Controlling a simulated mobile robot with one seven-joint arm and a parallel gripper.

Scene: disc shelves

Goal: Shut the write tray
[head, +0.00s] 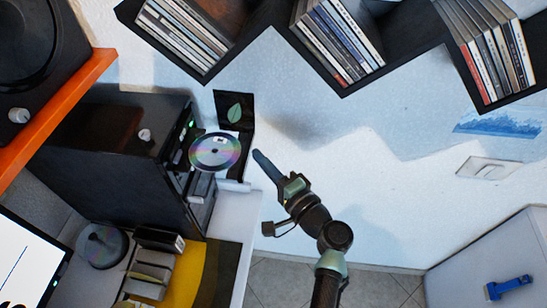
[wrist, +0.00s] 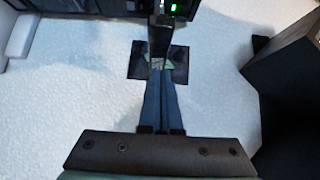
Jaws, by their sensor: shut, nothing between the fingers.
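A black tower (head: 125,155) stands on the desk with its drive front facing right. A drive tray is out of it, with a shiny disc (head: 215,151) lying on it; the tray itself is mostly hidden under the disc. I cannot read which drive is the write one. My gripper (head: 257,154) is shut and empty, its blue fingertips just right of the tray's outer end, with a small gap in the head view. In the wrist view the shut fingers (wrist: 160,78) point at a dark piece (wrist: 160,38), perhaps the tray, before the tower's green light (wrist: 173,8).
A black card with a green leaf (head: 235,109) is beside the tray. Black shelves of disc cases (head: 184,37) run along the top. Clear pale wall is right of my gripper.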

